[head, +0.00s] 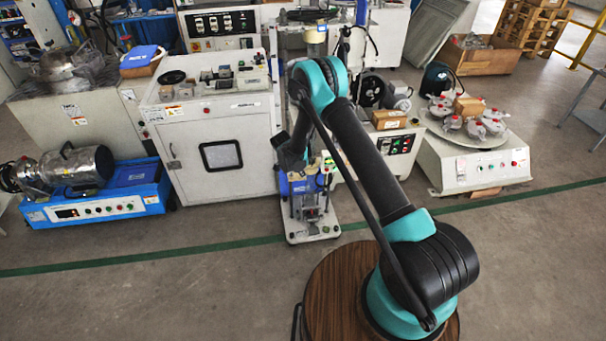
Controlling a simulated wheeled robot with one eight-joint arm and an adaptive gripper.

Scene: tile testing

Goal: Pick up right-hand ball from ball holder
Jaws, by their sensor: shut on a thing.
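My arm bends over at the elbow, and its dark end with my gripper (291,153) hangs down in front of the white cabinet's right edge, above and left of a small blue-and-white machine. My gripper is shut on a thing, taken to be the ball. The ball is too small or too hidden to make out. I cannot pick out the ball holder or any other ball with certainty. The fingers blend into the dark wrist at this distance.
The white cabinet (222,155) stands left of my gripper, the blue-and-white machine (308,190) below it. A blue unit (95,207) with a motor is at far left. A white machine with a round plate (475,165) is at right. The front floor is clear.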

